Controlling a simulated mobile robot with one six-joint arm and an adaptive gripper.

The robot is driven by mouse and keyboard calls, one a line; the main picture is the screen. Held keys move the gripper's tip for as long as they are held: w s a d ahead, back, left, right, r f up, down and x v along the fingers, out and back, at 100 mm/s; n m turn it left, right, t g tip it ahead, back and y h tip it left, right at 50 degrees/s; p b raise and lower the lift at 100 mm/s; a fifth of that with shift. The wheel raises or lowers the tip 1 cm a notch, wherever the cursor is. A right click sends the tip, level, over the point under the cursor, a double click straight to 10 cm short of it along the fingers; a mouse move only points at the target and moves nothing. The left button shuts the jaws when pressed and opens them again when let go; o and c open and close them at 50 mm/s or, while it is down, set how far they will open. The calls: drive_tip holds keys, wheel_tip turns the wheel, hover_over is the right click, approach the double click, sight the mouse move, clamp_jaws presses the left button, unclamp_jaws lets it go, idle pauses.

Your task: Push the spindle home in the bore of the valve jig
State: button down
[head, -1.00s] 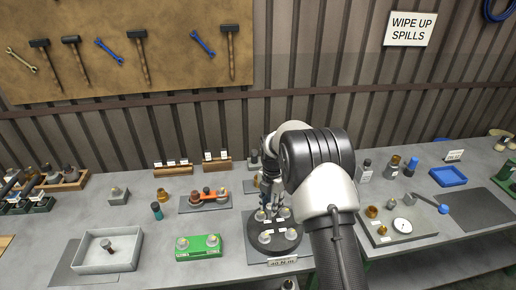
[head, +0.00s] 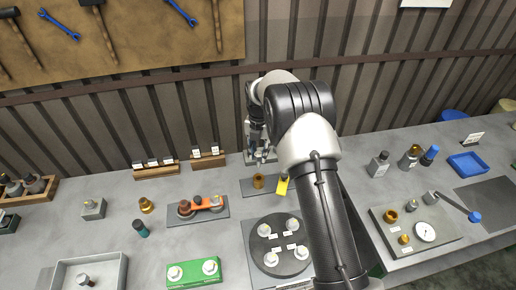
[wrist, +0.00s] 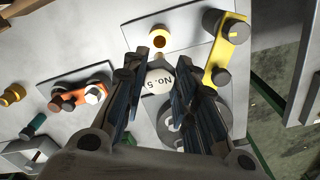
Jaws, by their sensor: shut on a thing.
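My gripper (wrist: 162,66) is shut on a pale rounded piece marked "No. 5" (wrist: 159,83), apparently the spindle's top; its lower end is hidden. In the head view my gripper (head: 261,152) hangs at the back of the bench, above and behind a small grey plate. On that plate stands a brass collar (head: 258,181) with an open dark hole, likely the valve jig's bore; a yellow lever (head: 283,186) is beside it. In the wrist view the collar (wrist: 160,30) lies beyond the fingertips, apart from the held piece.
A dark round turntable (head: 258,246) with several capped pieces stands in front of the jig. An orange-lever fixture (head: 208,203) is to its left, and a green block (head: 193,272) nearer me. A gauge plate (head: 408,249) is at right.

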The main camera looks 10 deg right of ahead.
sight(259, 162)
drive_tip(key=shift+w+f+b, duration=0.15)
drive_tip(key=shift+f+b, duration=1.5)
drive_tip(key=shift+f, duration=1.25)
drive_tip(key=shift+f+b, duration=1.85)
drive_tip(key=shift+f, duration=0.95)
drive_tip(key=c, duration=1.2)
unclamp_jaws()
drive_tip(key=shift+r, duration=0.1)
wheel_tip(259, 162, up, 12)
drive_tip(key=shift+f, duration=0.1)
